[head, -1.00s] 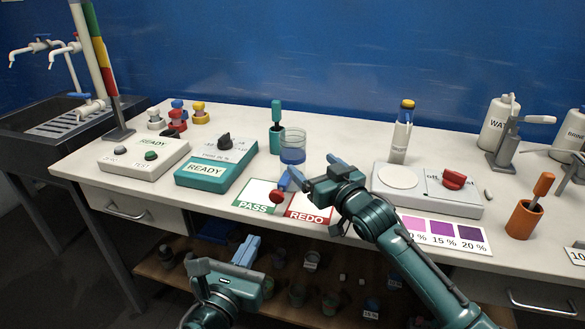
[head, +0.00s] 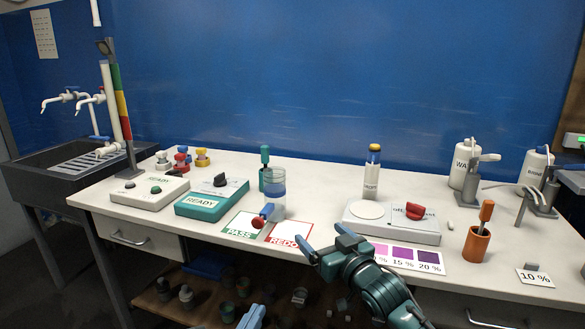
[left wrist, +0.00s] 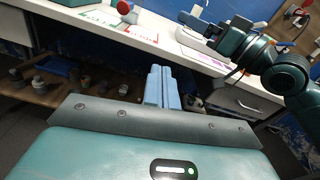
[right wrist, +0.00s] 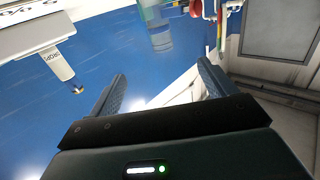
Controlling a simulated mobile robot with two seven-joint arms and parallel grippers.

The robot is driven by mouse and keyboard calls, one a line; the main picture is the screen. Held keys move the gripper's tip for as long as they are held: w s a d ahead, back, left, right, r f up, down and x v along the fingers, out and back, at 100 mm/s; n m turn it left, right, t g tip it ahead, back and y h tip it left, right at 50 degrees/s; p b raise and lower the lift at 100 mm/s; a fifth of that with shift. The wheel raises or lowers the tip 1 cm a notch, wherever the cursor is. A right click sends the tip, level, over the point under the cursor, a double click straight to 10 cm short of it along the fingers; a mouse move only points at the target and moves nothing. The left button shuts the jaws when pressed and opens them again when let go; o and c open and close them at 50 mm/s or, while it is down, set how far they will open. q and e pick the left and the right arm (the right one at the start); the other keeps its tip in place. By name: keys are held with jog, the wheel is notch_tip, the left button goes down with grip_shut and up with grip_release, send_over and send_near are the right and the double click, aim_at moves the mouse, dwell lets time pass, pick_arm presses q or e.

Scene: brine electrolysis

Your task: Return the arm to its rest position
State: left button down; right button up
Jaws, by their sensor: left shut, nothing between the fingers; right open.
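My left gripper (head: 253,317) is low at the bottom edge of the head view, mostly cut off. In the left wrist view its blue fingers (left wrist: 162,88) are together and empty, below the bench top. A blue piece with a red round end (head: 258,221) is at the PASS card (head: 240,227), in front of a clear beaker with blue liquid (head: 277,208).
The bench (head: 320,215) holds a teal READY box (head: 205,203), a white scale (head: 390,224), an upright yellow-capped bottle (head: 371,175) and an orange cup (head: 477,245). A lower shelf (head: 170,312) carries several small containers. A sink (head: 60,170) stands at the left.

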jog(key=s+d+f+m+g+h+p, duration=0.25)
jog(key=s+f+p, duration=0.25)
jog(key=s+f, duration=1)
pick_arm(q)
jog(key=s+a+f+n+g, duration=0.2)
jog(key=s+f+n, duration=0.2)
jog(key=n, duration=0.7)
jog(key=s+a+f+n+g+y+p, duration=0.1)
jog(key=s+n, duration=0.5)
jog(key=n, duration=0.6)
jog(key=s+a+f+n+g+y+p, duration=0.1)
jog(key=s+a+f+n+g, duration=0.2)
jog(key=n, duration=0.9)
jog(key=s+a+f, duration=0.1)
jog(key=s+f, duration=0.2)
jog(key=f, duration=0.1)
jog(key=shift+a, duration=0.4)
pick_arm(e)
jog(key=s+d+f+g+h, duration=0.1)
jog(key=s+d, duration=0.1)
jog(key=s, duration=0.6)
jog(key=s+d+f+g+h, duration=0.1)
jog(key=s+d, duration=0.1)
jog(key=s, duration=0.7)
jog(key=shift+s+d+g, duration=0.3)
jog(key=shift+d+g, duration=0.05)
jog(key=shift+d, duration=0.05)
jog(key=shift+f, duration=0.1)
